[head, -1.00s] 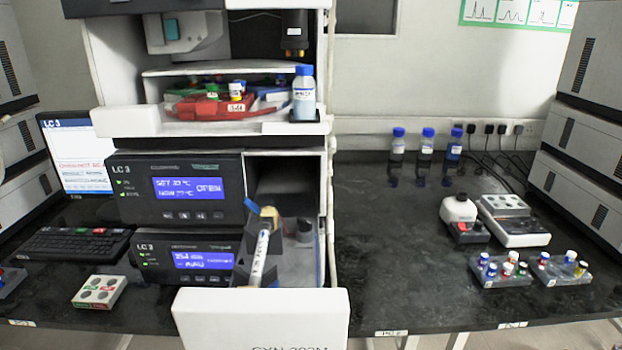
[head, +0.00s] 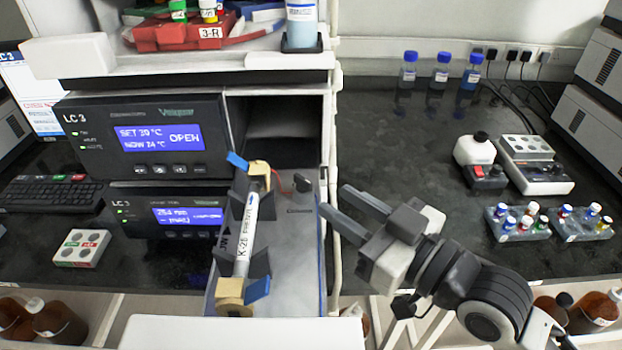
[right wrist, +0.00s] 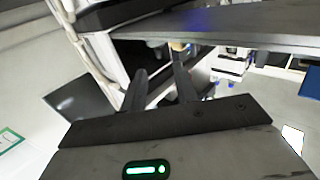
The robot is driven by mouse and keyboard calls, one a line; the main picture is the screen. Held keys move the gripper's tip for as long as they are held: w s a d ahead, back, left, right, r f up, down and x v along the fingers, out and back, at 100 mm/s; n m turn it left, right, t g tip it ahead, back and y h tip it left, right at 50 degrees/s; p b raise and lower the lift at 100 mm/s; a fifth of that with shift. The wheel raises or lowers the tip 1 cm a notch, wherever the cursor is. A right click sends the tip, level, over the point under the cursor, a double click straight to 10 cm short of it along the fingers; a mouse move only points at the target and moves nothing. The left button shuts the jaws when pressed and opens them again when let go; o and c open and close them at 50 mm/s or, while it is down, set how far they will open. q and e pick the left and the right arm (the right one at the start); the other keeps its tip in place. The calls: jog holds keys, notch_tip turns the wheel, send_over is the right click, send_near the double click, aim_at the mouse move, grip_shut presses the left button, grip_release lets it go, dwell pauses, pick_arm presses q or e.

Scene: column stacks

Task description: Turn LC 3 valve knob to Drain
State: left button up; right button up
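The LC 3 stack (head: 150,140) stands left of centre, with an open drawer (head: 285,275) pulled out toward me. A small dark knob (head: 302,183) stands at the drawer's back right, with a label below it whose full text I cannot read. A labelled white column (head: 247,235) lies in dark clips in the drawer. My right gripper (head: 335,202) is just right of the drawer and knob, fingers parallel, apart and empty, not touching the knob. The right wrist view also shows its spread fingers (right wrist: 160,78). My left gripper is out of view.
A white rail (head: 333,150) runs upright beside the drawer, close to my right gripper. A blue-capped bottle (head: 301,25) stands on the shelf above. Several blue-capped bottles, a small mixer (head: 475,155) and vial racks (head: 517,222) are on the right bench. Bench between is clear.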

aim_at(312, 185)
jog(key=x, duration=0.6)
jog(key=shift+w+a+f+p, duration=0.1)
jog(key=shift+w+a+p, duration=0.2)
jog(key=shift+p, duration=0.05)
grip_shut()
